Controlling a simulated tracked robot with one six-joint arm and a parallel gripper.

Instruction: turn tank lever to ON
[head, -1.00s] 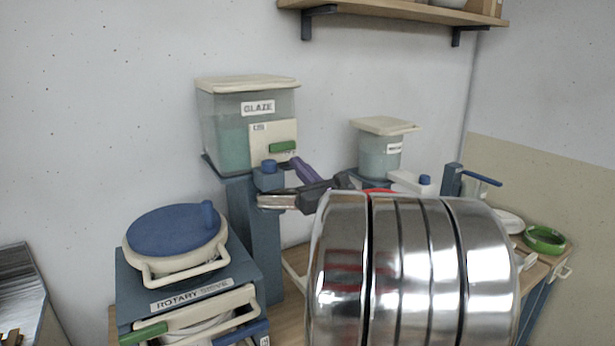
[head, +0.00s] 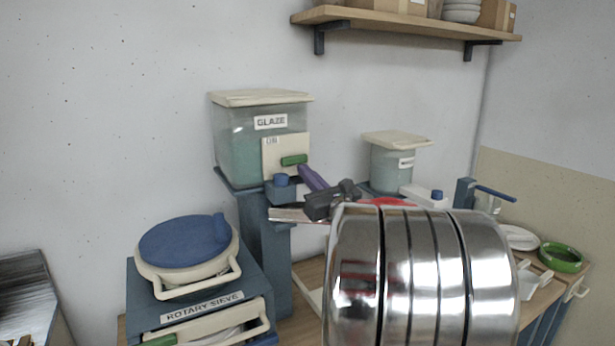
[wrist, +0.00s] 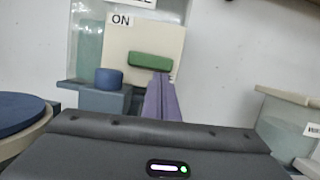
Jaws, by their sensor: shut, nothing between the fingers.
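The glaze tank (head: 230,140) is a clear box of green glaze with a cream lid, on a blue stand. A cream plate (head: 272,148) on its front carries the green lever (head: 294,160), which lies about level. In the wrist view the lever (wrist: 152,61) sits below and right of the ON label (wrist: 121,20). My gripper (head: 303,168) has purple fingers closed together and empty, just below the lever's right part. In the wrist view the fingertips (wrist: 161,74) overlap the lever's lower right edge; I cannot tell whether they touch.
A blue-capped tap (head: 281,184) juts out left of my fingers. The rotary sieve (head: 200,300) stands at lower left. A smaller tank (head: 390,165) stands to the right. A wall shelf (head: 400,14) is above. The wall space above my gripper is clear.

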